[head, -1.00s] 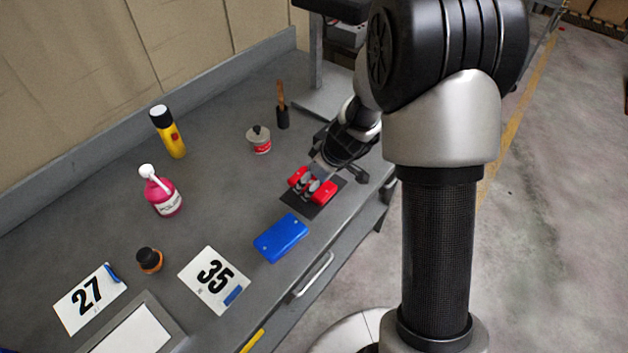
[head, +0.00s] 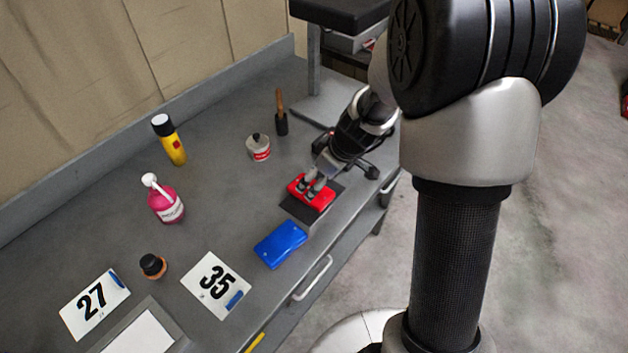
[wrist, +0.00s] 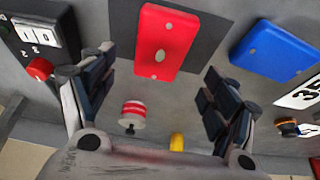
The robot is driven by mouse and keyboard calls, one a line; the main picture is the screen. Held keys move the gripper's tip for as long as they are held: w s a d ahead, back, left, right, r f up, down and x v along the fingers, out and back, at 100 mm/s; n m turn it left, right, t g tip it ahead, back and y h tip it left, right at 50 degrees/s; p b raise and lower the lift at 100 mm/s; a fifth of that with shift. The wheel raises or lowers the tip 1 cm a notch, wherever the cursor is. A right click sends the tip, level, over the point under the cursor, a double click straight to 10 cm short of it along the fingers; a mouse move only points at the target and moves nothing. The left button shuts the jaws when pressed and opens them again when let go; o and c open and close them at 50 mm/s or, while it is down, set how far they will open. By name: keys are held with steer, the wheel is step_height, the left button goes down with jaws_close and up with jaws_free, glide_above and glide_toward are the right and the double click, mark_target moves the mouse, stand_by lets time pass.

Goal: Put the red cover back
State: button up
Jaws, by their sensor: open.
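The red cover (head: 318,200) lies flat on the bench, over part of a dark rectangular mat (head: 297,210). In the wrist view the red cover (wrist: 168,35) shows as a red plate with a pale oval spot in its middle and a small one near its far end. My gripper (head: 310,187) points down over the cover. In the wrist view my gripper (wrist: 160,72) is open and empty, with one finger on each side of the cover's line. The exact height of the fingertips above the cover cannot be told.
A blue block (head: 280,244) lies just in front of the mat. A counter box with a red knob (wrist: 38,68) stands at the wrist view's left. A round tin (head: 258,148), pink bottle (head: 165,203) and yellow can (head: 172,145) stand farther back. Number card 35 (head: 215,285) lies front left.

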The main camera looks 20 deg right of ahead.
steer(key=s+a+r+m+p, duration=0.1)
steer(key=s+r, duration=0.4)
steer(key=r, duration=0.3)
steer(key=s+a+r+m, duration=0.1)
steer(key=s+a+r, duration=0.1)
steer(key=s+r, duration=0.45)
steer(key=s+d+r+m+h, duration=0.1)
steer(key=s+r+m, duration=0.4)
steer(key=s, duration=0.9)
steer(key=shift+d+r+t+h, duration=0.2)
steer(key=shift+r+t+h, duration=0.2)
steer(key=shift+r+h, duration=0.5)
